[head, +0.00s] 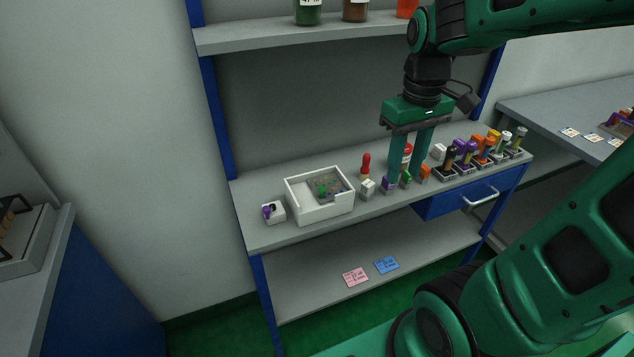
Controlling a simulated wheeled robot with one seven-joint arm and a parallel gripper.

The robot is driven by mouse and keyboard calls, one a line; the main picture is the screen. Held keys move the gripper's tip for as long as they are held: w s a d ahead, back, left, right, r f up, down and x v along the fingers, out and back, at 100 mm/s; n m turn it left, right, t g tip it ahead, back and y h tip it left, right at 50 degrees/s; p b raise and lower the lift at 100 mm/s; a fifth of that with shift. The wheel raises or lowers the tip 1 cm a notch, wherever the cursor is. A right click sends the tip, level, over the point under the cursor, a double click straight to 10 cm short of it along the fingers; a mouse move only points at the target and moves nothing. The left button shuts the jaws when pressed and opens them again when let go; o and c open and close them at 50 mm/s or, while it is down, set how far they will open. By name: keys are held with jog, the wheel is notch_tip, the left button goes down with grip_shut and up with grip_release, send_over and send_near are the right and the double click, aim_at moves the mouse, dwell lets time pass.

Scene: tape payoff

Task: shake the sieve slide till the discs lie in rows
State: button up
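A white open-topped box (329,213) stands on the grey workbench. Inside it are a plain pale section on the left and a greyish, speckled panel (344,187) on the right, perhaps the sieve slide. Small coloured spots, possibly the discs, show there, with a green piece (322,190) near the middle; I cannot make out rows. My gripper (404,178) points down to the right of the box, apart from it. Its two green fingers are spread, with a red-topped item (407,152) visible between or behind them. Whether the fingertips touch the small blocks below is unclear.
A small white block with a purple part (274,211) stands left of the box. A red-handled tool (366,166) and small coloured blocks stand right of it, then a row of coloured-top holders (465,155). A shelf (290,34) with jars hangs above. Cards (356,276) lie below.

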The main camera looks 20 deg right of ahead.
aim_at(322, 188)
jog(key=w+a+n, duration=0.9)
jog(key=w+a, duration=0.3)
jog(key=a, duration=0.1)
notch_tip(322, 188, down, 10)
jog(key=shift+d, duration=0.15)
grip_shut()
